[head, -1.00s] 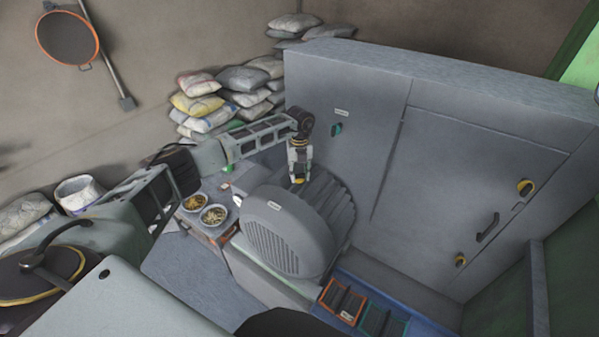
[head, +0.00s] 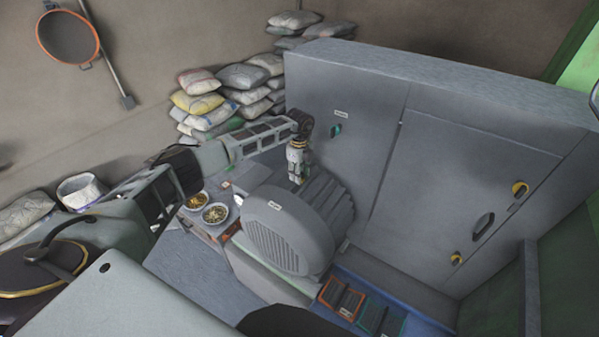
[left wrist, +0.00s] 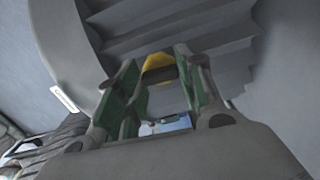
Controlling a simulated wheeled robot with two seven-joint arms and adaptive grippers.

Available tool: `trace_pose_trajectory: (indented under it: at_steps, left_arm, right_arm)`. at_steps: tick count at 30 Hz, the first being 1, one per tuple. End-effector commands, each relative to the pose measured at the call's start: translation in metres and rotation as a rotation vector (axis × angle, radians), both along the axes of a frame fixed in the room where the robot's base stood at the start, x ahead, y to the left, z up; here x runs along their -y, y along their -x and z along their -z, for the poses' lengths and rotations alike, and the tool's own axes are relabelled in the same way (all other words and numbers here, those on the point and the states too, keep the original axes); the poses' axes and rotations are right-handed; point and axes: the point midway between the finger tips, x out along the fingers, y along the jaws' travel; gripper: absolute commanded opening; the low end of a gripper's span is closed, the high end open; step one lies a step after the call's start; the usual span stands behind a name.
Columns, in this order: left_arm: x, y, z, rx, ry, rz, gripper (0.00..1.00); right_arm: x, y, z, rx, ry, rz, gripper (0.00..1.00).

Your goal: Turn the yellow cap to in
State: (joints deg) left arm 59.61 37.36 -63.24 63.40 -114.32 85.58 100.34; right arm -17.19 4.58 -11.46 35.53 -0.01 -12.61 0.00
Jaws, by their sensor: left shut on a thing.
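The yellow cap (left wrist: 158,66) shows in the left wrist view between the tips of my left gripper (left wrist: 160,72), against the ribbed grey motor housing (left wrist: 170,25). My left gripper is shut on it, one green-padded finger on each side. In the head view my left gripper (head: 295,178) points down at the top of the ribbed grey motor (head: 290,228). The cap is hidden there by the fingers. The cap's markings cannot be read. My right gripper is not in view.
A tall grey cabinet (head: 375,110) stands close behind the motor, with two other yellow-backed fittings, a dark handle (head: 483,226) and a teal switch (head: 336,130). Two bowls (head: 214,213) stand left of the motor. Stacked sacks (head: 215,115) lie behind.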

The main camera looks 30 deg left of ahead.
Motion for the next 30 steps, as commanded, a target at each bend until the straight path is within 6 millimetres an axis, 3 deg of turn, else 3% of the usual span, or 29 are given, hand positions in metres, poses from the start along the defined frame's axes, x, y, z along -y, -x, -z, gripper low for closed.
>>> trace_pose_trajectory:
  at_steps: [20, 21, 25, 30]
  left_arm:
    - [-0.0004, -0.0016, -0.0021, 0.005, 0.001, -0.071, 0.14]
    - [-0.0004, -0.0016, -0.0021, 0.005, 0.001, -0.071, 0.42]
    - [-0.0003, -0.0012, -0.0016, 0.004, 0.001, -0.070, 0.59]
    - [-0.0001, -0.0006, -0.0008, 0.002, 0.000, -0.069, 0.59]
  right_arm:
    - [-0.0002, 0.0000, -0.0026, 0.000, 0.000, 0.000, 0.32]
    - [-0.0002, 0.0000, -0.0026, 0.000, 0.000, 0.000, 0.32]
    - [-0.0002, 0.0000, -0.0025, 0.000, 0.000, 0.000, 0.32]
    - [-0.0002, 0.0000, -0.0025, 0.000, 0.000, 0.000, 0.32]
